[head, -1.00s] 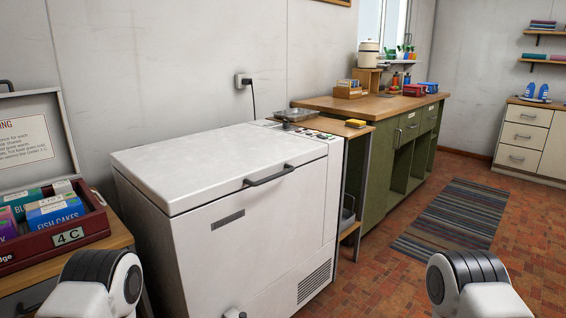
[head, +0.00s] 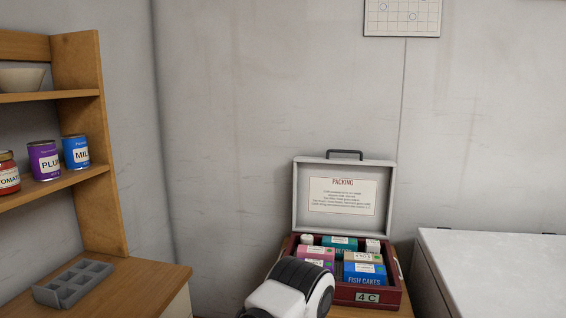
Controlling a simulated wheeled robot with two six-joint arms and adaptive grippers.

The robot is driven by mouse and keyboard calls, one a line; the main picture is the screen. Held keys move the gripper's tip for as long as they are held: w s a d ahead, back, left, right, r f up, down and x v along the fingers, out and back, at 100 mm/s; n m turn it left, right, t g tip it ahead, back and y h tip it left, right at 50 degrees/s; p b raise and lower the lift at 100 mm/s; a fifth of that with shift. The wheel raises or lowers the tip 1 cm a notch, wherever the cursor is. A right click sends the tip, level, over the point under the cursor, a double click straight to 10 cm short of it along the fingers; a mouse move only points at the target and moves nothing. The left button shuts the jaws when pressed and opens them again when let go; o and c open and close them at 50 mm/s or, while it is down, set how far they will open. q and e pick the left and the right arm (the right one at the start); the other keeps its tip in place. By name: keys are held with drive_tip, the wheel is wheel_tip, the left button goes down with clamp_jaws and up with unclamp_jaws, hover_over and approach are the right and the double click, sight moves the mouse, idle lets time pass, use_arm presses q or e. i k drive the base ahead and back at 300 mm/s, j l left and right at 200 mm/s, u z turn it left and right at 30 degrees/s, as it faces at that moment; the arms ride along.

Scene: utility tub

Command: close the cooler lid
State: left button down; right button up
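The cooler (head: 393,301) is a dark red box with a "4C" label on its front. Its grey lid (head: 345,224) stands open and upright at the back, with a dark handle on top and a card headed "PACKING" on its inner face. Several cartons fill the box, among them a blue "FISH CAKES" carton (head: 364,275). Part of my arm covers the box's front left corner in the picture. Neither gripper shows.
The cooler sits on a wooden surface between a white chest freezer (head: 490,262) at the right and wooden shelves (head: 88,150) with cans at the left. A grey compartment tray (head: 75,284) lies on the left counter.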

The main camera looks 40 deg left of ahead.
sight(351, 197)
drive_tip(key=u, duration=0.85)
drive_tip(key=i+j+z, duration=0.1)
drive_tip(key=i+z, duration=0.25)
drive_tip(key=i, duration=0.2)
